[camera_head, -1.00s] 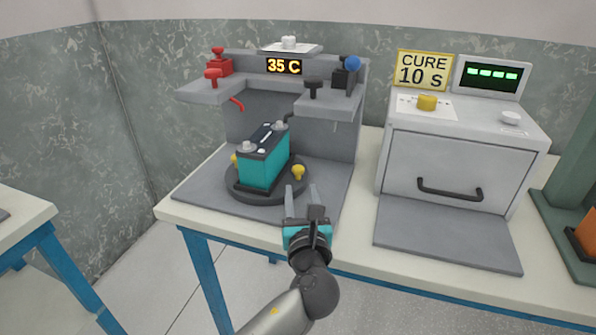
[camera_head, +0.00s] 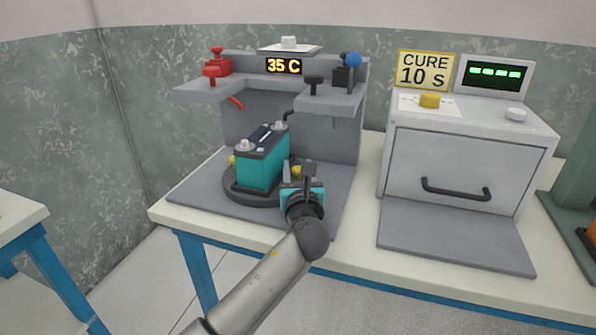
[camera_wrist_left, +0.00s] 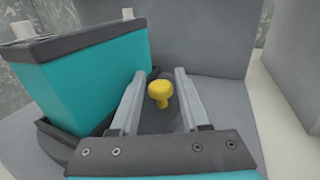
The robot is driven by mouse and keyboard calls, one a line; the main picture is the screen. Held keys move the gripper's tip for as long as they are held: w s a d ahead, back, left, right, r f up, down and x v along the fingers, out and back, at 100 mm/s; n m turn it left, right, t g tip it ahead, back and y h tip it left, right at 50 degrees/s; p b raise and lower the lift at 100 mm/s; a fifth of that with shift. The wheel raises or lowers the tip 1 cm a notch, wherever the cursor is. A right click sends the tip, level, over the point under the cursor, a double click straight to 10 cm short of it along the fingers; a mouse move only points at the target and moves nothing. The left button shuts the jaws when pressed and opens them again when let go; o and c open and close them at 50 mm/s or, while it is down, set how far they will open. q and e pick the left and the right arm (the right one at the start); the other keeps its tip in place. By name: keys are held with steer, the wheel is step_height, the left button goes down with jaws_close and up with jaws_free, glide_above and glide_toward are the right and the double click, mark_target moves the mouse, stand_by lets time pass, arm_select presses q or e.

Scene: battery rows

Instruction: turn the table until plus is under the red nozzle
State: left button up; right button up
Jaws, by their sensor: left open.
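A teal battery (camera_head: 259,166) with a dark top stands on a round dark turntable (camera_head: 243,194). It has two grey terminals, one near left (camera_head: 245,146) and one far right (camera_head: 279,126); I cannot read a plus mark on it. The red nozzle (camera_head: 236,103) hangs above the battery's left side, the black nozzle (camera_head: 288,115) near the far right terminal. My left gripper (camera_head: 298,171) is open at the turntable's right edge. In the left wrist view a yellow knob (camera_wrist_left: 160,94) sits between its two fingers, with gaps on both sides. My right gripper is not in view.
The grey station has a red lever (camera_head: 212,73), a dark lever, a blue-knobbed lever (camera_head: 353,60) and a "35 C" display. A curing oven (camera_head: 460,165) with a handle stands to the right. The grey plate before the oven is clear.

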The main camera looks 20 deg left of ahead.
arm_select(q)
jaws_close()
stand_by(0.4)
steer(key=shift+f, duration=0.1)
stand_by(1.0)
